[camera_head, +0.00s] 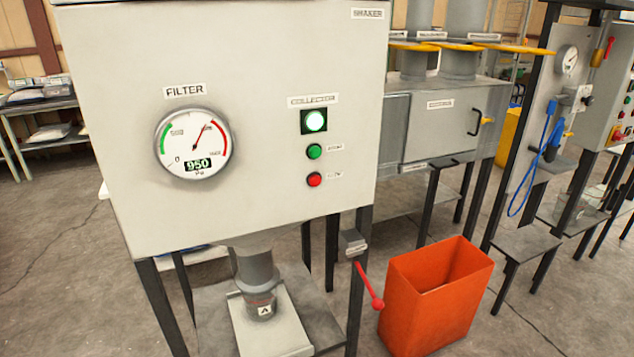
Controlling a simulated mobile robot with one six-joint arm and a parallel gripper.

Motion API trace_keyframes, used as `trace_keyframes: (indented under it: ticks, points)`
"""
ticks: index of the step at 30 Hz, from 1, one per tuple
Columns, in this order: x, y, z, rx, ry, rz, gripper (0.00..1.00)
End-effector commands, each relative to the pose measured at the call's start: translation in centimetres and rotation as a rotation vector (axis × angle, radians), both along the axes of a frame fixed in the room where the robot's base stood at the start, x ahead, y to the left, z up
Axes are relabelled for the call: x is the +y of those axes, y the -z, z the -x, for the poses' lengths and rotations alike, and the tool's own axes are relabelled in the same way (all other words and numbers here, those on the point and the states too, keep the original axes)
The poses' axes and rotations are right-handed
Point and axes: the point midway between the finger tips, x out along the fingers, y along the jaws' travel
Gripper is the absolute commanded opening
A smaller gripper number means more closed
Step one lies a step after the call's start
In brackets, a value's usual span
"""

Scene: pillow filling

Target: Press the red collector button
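The red collector button (314,180) is on the front of a large grey cabinet (260,80), right of its middle. A small, unreadable label sits beside it. A green button (314,151) is just above it. My gripper is not in view.
An orange bin (435,295) stands on the floor right of the cabinet. A red-handled lever (369,285) sticks out below the cabinet's right corner. Further right are a grey chamber (440,125) and a panel with a blue hose (545,150). The space before the buttons looks clear.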

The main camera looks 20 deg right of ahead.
Motion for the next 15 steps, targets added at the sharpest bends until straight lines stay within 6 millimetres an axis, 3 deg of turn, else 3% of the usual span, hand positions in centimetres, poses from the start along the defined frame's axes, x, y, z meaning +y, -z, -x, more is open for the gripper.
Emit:
trace_keyframes:
  ticks: [10,15]
  points:
    - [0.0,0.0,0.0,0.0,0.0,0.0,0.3]
    - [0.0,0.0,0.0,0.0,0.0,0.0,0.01]
